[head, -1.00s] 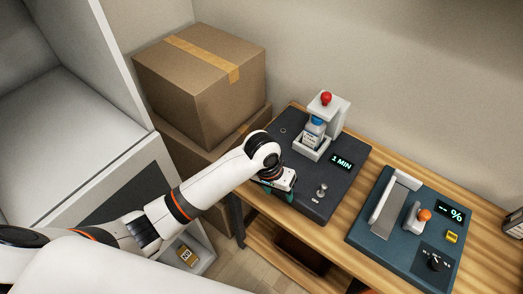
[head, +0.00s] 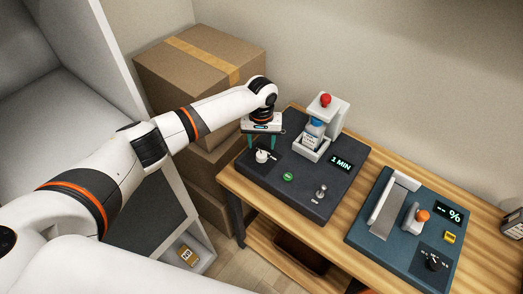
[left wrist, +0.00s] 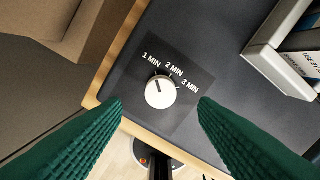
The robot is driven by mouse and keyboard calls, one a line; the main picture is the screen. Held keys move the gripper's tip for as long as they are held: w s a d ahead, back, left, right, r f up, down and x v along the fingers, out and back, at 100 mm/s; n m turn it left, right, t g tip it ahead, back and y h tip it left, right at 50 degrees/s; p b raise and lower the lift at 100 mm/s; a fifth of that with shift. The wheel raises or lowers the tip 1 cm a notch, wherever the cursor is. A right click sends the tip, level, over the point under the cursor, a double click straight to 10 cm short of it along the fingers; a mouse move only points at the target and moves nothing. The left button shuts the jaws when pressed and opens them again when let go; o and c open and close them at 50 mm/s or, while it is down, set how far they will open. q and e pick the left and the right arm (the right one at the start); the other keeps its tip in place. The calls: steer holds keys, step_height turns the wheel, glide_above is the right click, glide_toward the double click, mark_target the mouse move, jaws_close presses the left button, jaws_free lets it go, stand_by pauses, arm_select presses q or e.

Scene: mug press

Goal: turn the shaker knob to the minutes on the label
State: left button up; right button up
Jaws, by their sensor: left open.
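The shaker is a dark box (head: 322,196) on the wooden table, and its display (head: 342,163) reads 1 MIN. Its knob (head: 262,156) is pale and round, at the box's left end. In the left wrist view the knob (left wrist: 160,92) has marks 1 MIN, 2 MIN and 3 MIN around it, and its dark line points toward 1 MIN. My left gripper (head: 262,146) is open above the knob, green fingers on either side, apart from it. A blue-capped bottle (head: 316,128) with a white label stands in the grey holder; the label's minutes are too small to read. My right gripper is out of view.
A green button (head: 288,176) and a small metal switch (head: 321,191) sit on the box's front part. A teal device (head: 375,240) with a percent display stands to the right. Cardboard boxes (head: 195,85) are stacked behind my left arm.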

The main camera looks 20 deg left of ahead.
mark_target(262, 154)
arm_select(q)
step_height(262, 154, down, 6)
steer(key=shift+r, duration=0.15)
steer(key=c, duration=1)
